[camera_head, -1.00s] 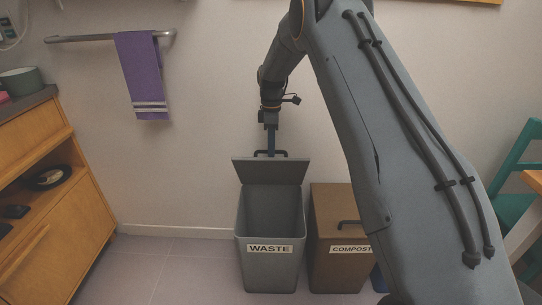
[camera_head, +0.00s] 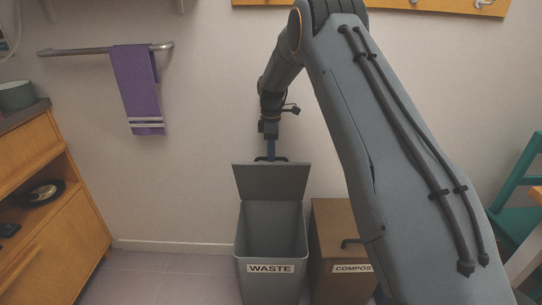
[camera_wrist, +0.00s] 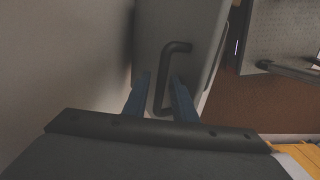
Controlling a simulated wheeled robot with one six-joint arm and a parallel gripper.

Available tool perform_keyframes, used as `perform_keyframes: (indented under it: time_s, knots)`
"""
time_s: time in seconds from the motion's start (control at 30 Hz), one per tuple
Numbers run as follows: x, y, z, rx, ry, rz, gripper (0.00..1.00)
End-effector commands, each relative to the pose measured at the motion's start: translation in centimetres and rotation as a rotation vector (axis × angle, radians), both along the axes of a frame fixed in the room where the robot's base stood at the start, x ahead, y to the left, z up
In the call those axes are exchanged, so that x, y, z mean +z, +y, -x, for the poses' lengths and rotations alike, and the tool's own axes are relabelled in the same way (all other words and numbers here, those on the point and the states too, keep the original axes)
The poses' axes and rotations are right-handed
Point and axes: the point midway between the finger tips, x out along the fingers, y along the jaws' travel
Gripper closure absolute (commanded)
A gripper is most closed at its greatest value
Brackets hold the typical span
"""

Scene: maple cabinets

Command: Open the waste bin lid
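The grey waste bin (camera_head: 271,282) stands on the floor with a WASTE label on its front and its inside visible. Its lid (camera_head: 271,182) is raised and stands up at the back. A dark handle (camera_head: 271,158) shows at the lid's top edge. My gripper (camera_head: 271,153) is at this handle. In the wrist view, the handle (camera_wrist: 160,85) passes between the two blue fingers of my gripper (camera_wrist: 160,76). The fingers are apart, with small gaps seeming to show beside the bar.
A brown compost bin (camera_head: 332,225) with a handle stands just right of the waste bin, partly hidden by my arm. A wall lies behind the bins. A wooden cabinet (camera_head: 60,220) stands at left, a teal chair (camera_head: 515,190) at right. Floor left of the bin is clear.

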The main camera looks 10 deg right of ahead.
Motion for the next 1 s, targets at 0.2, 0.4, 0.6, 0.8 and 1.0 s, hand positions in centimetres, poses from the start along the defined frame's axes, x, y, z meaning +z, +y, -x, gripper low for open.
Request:
perform_keyframes:
  time_s: [0.2,0.4,0.6,0.8,1.0]
  knots:
    - [0.4,-0.1,-0.2,0.0,-0.005,0.0,0.71]
    - [1.3,0.0,-0.3,0.001,-0.008,0.001,0.71]
    - [4.4,0.0,-0.6,0.002,-0.008,0.001,0.71]
    - [7.2,-0.1,-0.7,0.002,-0.006,0.0,0.71]
    - [8.2,-0.1,-0.8,0.002,-0.005,0.001,0.71]
